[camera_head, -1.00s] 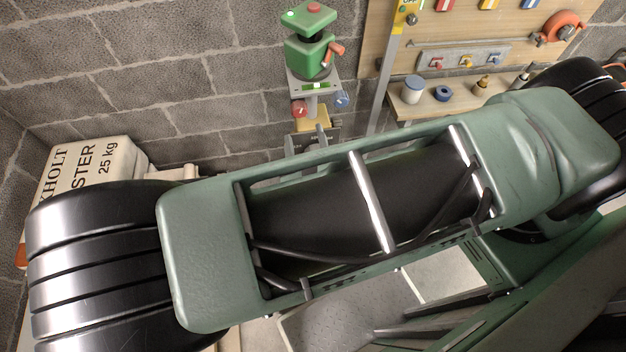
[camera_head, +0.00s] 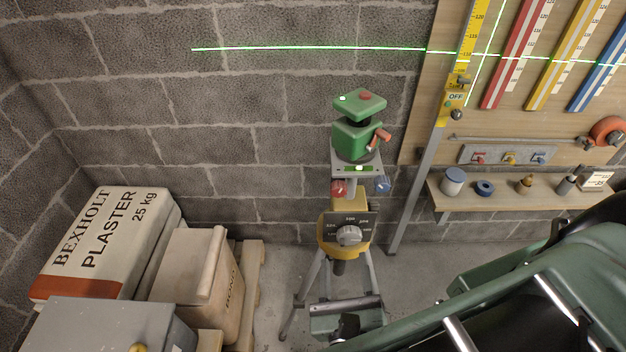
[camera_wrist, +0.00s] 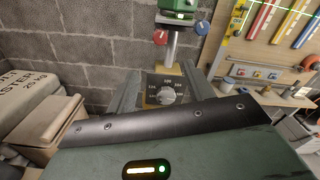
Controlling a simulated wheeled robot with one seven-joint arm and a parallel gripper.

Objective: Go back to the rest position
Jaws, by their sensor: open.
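Beyond the fingers is the yellow dial unit (camera_head: 327,232) with a grey knob, on a tripod. The green laser head (camera_head: 357,137) stands above it, between a red knob (camera_head: 338,188) and a blue knob (camera_head: 382,184).
A plaster bag (camera_head: 108,240), a tan sack (camera_head: 188,272) and a grey box (camera_head: 105,327) are at the left. A shelf (camera_head: 520,195) with small items is on the right board (camera_head: 425,120), below coloured scales. A green laser line crosses wall and board.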

